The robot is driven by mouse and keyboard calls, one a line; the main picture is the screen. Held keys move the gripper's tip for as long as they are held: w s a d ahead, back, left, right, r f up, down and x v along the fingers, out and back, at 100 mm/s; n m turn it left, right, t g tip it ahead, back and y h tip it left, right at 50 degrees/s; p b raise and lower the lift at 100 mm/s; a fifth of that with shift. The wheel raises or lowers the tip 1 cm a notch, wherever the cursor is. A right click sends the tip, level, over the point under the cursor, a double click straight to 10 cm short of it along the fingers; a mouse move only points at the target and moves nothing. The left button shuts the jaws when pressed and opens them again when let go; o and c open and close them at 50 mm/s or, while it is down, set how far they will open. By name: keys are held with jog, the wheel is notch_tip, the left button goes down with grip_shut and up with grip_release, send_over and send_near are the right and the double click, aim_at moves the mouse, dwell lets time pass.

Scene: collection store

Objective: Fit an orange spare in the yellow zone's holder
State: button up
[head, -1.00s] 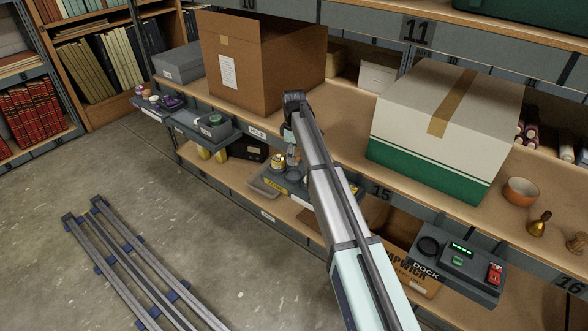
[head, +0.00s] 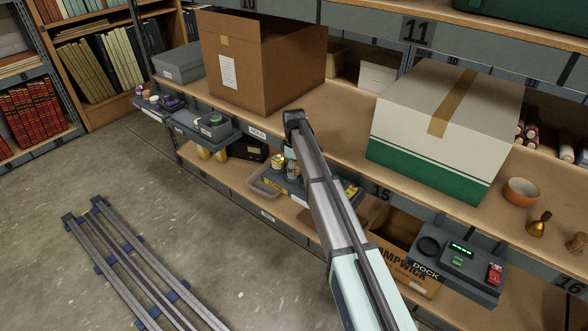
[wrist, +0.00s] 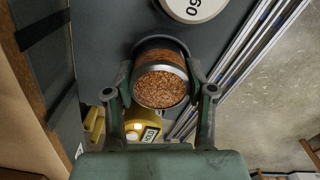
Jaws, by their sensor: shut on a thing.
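In the wrist view, my gripper (wrist: 160,76) is shut on a round canister (wrist: 160,88) with a metal rim and orange granules showing at its near end. One finger lies on each side of it. A yellow unit (wrist: 146,116) with a lit lamp shows just below the canister, partly hidden by it. My arm hides most of the gripper and the canister there. I cannot tell whether the canister touches the holder.
A cardboard box (head: 265,65) and a white-green box (head: 440,125) stand on the shelf above. The DOCK panel (head: 455,262) is at right.

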jog(key=shift+f, duration=0.3)
jog(key=o, duration=1.2)
jog(key=shift+r, duration=0.1)
notch_tip(320, 180, up, 12)
jog(key=shift+r, duration=0.25)
